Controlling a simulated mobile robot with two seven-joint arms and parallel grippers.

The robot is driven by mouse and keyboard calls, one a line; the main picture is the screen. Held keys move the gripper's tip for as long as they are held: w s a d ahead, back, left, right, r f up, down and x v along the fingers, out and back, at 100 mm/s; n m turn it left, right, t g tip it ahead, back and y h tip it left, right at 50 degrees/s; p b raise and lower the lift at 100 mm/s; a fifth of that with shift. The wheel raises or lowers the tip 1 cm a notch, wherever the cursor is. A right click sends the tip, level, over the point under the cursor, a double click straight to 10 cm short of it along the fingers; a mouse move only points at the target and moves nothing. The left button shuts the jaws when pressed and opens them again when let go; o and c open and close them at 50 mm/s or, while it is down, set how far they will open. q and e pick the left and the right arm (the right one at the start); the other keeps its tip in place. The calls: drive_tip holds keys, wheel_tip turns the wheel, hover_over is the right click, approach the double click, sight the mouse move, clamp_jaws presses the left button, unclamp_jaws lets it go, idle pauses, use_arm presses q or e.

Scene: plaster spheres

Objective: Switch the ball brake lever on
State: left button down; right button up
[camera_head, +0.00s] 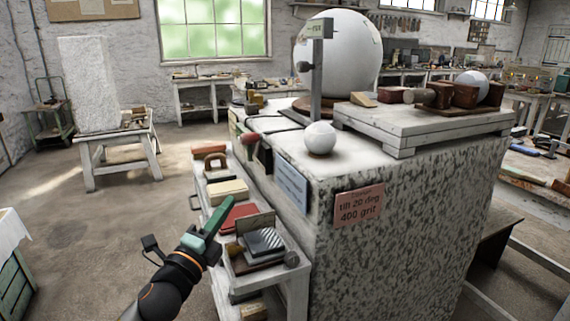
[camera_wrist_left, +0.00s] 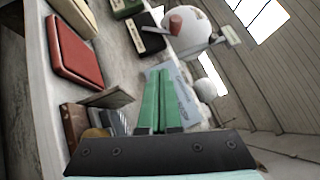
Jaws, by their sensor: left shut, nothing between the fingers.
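A lever with a red handle (camera_head: 251,138) sticks out from the near-left side of the stone-block bench, below the large white plaster sphere (camera_head: 348,55). Its red end (camera_wrist_left: 175,24) also shows in the left wrist view, in front of a white sphere. I take it for the ball brake lever; no label on it is readable. My left gripper (camera_head: 229,201) has green fingers, closed together and empty. It is above the side shelf, apart from the lever and nearer to me. The closed fingertips (camera_wrist_left: 158,72) point toward the bench side in the wrist view. My right gripper is not in view.
The side shelf (camera_head: 265,285) holds sanding blocks, a red box (camera_head: 238,215) and other tools below my gripper. A small white ball (camera_head: 320,138) sits on the bench top. Blue (camera_head: 293,182) and pink (camera_head: 359,204) signs hang on the bench. The floor at left is open.

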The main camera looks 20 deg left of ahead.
use_arm(q)
drive_tip(key=shift+w+d+r+m+t+h, duration=0.15)
drive_tip(key=shift+w+d+r+m+t, duration=0.15)
drive_tip(key=shift+r, duration=0.35)
drive_tip(key=shift+w+d+r+m+t+h, duration=0.15)
drive_tip(key=shift+r+m, duration=0.25)
drive_tip(key=shift+r, duration=0.2)
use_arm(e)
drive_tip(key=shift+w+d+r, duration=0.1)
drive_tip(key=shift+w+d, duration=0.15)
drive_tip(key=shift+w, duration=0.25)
use_arm(q)
drive_tip(key=shift+a, duration=0.15)
drive_tip(key=shift+w, duration=0.1)
drive_tip(key=p, duration=0.1)
approach(254, 142)
drive_tip(key=w+d, duration=0.2)
drive_tip(key=d, duration=0.1)
drive_tip(key=shift+w+a+r+p, duration=0.2)
drive_tip(key=shift+w+a+r, duration=0.3)
drive_tip(key=shift+w+a, duration=0.3)
drive_tip(key=shift+w+a+r+p, duration=0.2)
drive_tip(key=shift+w+a+r, duration=0.35)
drive_tip(key=shift+w+a, duration=0.25)
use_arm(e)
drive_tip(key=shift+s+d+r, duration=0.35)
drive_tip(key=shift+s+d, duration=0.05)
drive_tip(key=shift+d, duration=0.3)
